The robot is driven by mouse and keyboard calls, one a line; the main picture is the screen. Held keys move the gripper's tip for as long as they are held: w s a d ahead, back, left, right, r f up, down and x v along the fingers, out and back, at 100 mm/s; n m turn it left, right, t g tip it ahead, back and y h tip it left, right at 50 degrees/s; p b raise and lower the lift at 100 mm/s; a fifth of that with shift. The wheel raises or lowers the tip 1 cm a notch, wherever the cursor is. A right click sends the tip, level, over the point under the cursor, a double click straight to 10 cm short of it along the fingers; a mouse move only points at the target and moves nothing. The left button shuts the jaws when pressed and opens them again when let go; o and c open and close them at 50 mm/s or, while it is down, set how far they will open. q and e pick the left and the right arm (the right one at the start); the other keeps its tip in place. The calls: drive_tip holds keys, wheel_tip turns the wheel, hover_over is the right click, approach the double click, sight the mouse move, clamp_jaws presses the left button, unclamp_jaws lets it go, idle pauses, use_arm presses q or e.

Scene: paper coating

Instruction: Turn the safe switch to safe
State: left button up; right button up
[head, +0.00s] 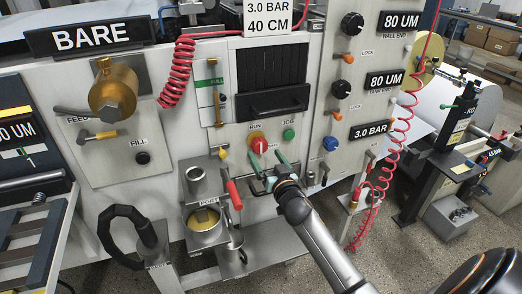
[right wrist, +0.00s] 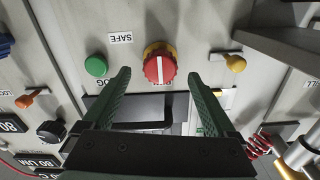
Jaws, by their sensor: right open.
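The safe switch is a round red knob (head: 258,145) on a yellow base, set in the pale machine panel under a RUN label. In the right wrist view the red knob (right wrist: 159,66) shows a white line running up and down the picture. A SAFE label (right wrist: 120,38) is up and left of it there. My right gripper (head: 266,160) is open and empty, with its green fingers pointing at the panel. In the right wrist view the fingertips (right wrist: 158,76) lie either side of the knob, with gaps; contact is not visible. My left gripper is out of view.
A green button (head: 289,134) is right of the knob, and a small yellow lever (head: 222,153) is left. A dark-handled drawer (head: 277,104) is above. A red-handled lever (head: 233,194) and metal cups (head: 204,219) stand low left of my right arm.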

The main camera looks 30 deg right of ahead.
sight(261, 149)
drive_tip(key=shift+x, duration=2.05)
drive_tip(key=c, duration=1.4)
